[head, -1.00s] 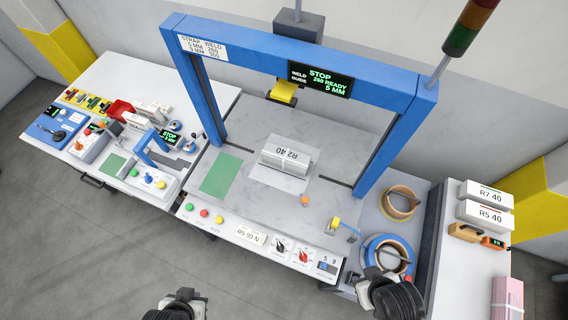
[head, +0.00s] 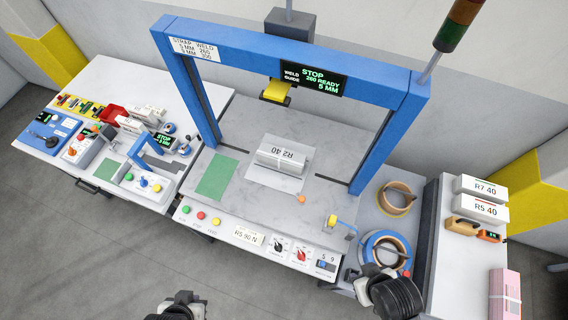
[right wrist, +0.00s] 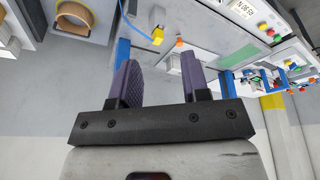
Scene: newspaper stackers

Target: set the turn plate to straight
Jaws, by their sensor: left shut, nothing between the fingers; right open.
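No part is readably marked as the turn plate. A pale square plate (head: 259,181) lies on the machine bed, under a wrapped bundle marked R2 40 (head: 283,156). On the front panel are a black knob (head: 278,244) and a red knob (head: 302,255); their small labels are too small to read. My left gripper (head: 180,304) is at the bottom edge of the head view, shut, its fingertips hardly visible. My right gripper (head: 376,277) is at the lower right, by the tape rolls. In the right wrist view its purple fingers (right wrist: 160,72) are apart with nothing between them.
A blue arch (head: 290,55) spans the bed, its display reading STOP, 260 READY, 5 MM. A blue-rimmed tape roll (head: 386,250) stands beside my right gripper. Coloured buttons (head: 201,215) line the panel's left. A smaller strapping model (head: 150,150) stands on the left table.

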